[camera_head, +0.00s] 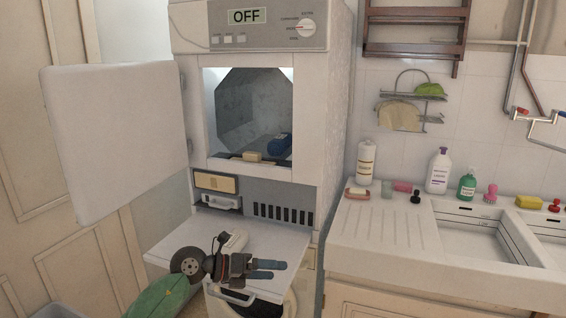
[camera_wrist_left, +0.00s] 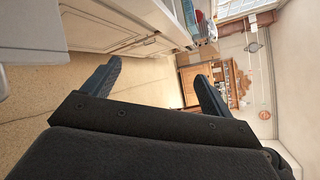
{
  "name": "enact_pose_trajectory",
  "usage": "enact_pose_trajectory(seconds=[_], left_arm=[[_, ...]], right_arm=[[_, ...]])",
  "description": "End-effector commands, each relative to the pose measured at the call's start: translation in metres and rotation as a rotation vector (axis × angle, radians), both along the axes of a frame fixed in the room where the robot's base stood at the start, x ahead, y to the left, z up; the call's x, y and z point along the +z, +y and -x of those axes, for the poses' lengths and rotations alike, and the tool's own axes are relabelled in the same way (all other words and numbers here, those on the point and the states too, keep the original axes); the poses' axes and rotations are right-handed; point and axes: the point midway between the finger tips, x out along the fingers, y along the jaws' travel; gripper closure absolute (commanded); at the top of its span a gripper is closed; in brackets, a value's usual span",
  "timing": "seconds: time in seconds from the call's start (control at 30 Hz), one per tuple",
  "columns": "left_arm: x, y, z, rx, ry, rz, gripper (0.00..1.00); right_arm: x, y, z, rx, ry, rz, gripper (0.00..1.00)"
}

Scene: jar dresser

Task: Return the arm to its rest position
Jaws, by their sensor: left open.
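My left gripper (camera_head: 266,269) shows low in the head view, in front of and over the white pull-out shelf (camera_head: 180,247) of the tall white machine. Its fingers point right and are apart, with nothing between them. In the left wrist view the two dark fingers (camera_wrist_left: 158,88) are spread wide with only floor and distant furniture beyond them. My right gripper shows in neither view.
The machine's door (camera_head: 118,140) stands open to the left. Its chamber holds a blue item (camera_head: 280,144) and a tan block (camera_head: 252,157). A sink counter (camera_head: 385,235) with bottles stands at the right.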

Motion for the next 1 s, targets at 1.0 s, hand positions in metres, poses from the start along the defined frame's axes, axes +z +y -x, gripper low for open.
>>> enact_pose_trajectory(seconds=[1.0], left_arm=[[-0.100, 0.178, 0.081, 1.310, 0.908, 1.524, 0.15]], right_arm=[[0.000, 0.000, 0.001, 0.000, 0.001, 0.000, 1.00]])
